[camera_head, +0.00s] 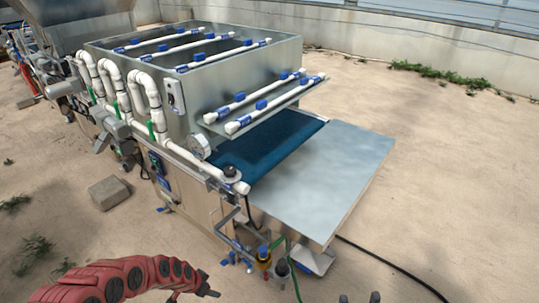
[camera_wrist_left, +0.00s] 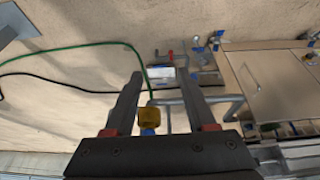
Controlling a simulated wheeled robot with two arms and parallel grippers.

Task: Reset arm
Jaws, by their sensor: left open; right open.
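My left arm, red and black, comes in at the bottom left of the head view. Its gripper (camera_head: 207,287) is over the ground, left of the seeder machine's front. In the left wrist view the two fingers of this gripper (camera_wrist_left: 160,75) are spread apart with nothing held between them. Behind them are a yellow fitting (camera_wrist_left: 149,117), a green hose and part of the machine frame. Only the dark fingertips of my right gripper (camera_head: 359,298) show at the bottom edge of the head view. They are apart, and the rest of that arm is out of view.
The tray seeder (camera_head: 180,85) fills the middle, with white pipes, a blue belt (camera_head: 262,155) and a bare metal plate (camera_head: 318,185) at its front. A grey block (camera_head: 109,192) lies on the ground at left. A black cable (camera_head: 390,264) runs right. Sandy ground is clear at right.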

